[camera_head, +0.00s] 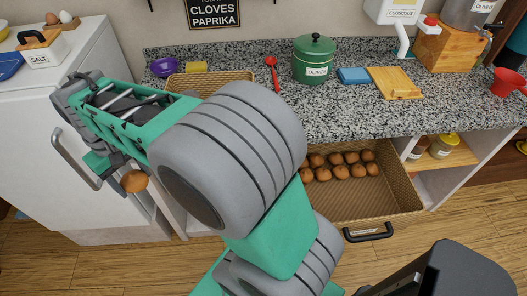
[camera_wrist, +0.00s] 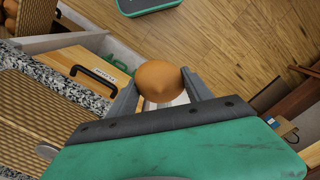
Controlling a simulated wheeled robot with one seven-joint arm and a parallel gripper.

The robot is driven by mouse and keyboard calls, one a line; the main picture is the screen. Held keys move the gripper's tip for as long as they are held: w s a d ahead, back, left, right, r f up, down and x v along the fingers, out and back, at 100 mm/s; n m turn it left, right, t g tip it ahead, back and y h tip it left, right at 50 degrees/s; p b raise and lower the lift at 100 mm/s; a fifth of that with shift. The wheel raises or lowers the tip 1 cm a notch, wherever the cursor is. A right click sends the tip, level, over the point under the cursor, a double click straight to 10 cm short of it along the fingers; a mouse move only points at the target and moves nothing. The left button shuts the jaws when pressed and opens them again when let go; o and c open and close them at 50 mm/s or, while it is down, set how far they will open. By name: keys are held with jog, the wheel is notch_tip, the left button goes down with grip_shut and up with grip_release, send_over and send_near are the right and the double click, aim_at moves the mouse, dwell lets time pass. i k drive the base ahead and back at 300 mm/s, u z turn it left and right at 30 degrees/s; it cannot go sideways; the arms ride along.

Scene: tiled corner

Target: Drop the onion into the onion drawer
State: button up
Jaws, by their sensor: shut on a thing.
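A brown onion (camera_wrist: 160,81) is held between the two fingers of my gripper (camera_wrist: 158,92) in the wrist view. In the head view the same onion (camera_head: 134,181) hangs at my gripper (camera_head: 122,172), at the left in front of the white appliance. An open drawer (camera_head: 395,202) below the counter holds several brown onions (camera_head: 340,167) lined up at its back. My gripper is well to the left of this drawer, and my arm hides the drawer's left part.
A granite counter (camera_head: 340,118) carries a green olives pot (camera_head: 313,62), a red spoon (camera_head: 272,72), a blue cloth (camera_head: 353,76) and a wooden board (camera_head: 394,83). A white appliance (camera_head: 40,110) with a handle stands at the left. Open shelves with jars (camera_head: 443,145) are right of the drawer.

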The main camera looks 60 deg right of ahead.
aim_at(351, 205)
jog(key=z, duration=0.25)
jog(key=k, duration=0.65)
jog(key=z, duration=0.7)
jog(key=i, duration=0.5)
jog(key=u, duration=0.1)
